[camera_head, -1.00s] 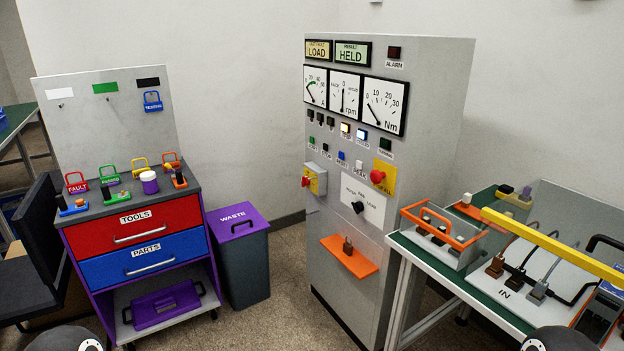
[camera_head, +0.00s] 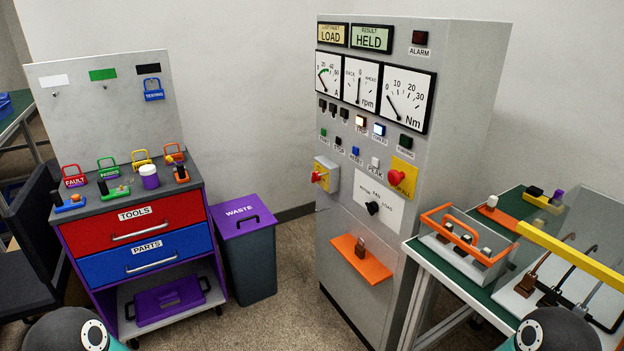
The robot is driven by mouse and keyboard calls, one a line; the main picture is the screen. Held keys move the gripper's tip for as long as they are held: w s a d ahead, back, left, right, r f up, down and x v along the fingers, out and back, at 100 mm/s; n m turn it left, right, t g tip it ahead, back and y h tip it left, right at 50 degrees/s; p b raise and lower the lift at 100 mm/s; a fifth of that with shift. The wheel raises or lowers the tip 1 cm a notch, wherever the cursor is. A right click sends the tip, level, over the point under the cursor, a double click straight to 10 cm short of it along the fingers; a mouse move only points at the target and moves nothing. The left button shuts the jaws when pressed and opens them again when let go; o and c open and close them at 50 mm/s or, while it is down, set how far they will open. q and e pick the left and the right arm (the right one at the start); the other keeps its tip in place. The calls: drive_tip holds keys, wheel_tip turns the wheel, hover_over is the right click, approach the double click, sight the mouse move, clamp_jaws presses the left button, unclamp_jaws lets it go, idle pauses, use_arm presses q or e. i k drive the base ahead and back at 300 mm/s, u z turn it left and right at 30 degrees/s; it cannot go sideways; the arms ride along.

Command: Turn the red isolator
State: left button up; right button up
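The red isolator (camera_head: 317,176) is a red handle on a yellow plate, on the side of a small grey box at the left edge of the grey cabinet's front (camera_head: 347,222). A separate red mushroom button (camera_head: 396,176) sits on a yellow plate to its right. Parts of my two arms show at the bottom left and bottom right edges. Neither gripper is in the picture, and nothing of mine touches the isolator.
A purple-lidded waste bin (camera_head: 262,219) and a tool cart (camera_head: 90,231) stand to the left. A green-topped bench (camera_head: 425,249) is at the right. Floor before the cabinet is clear.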

sight(315, 177)
drive_tip(key=k, duration=0.5)
drive_tip(key=u, duration=0.85)
drive_tip(key=i, duration=2.65)
drive_tip(key=z, duration=0.6)
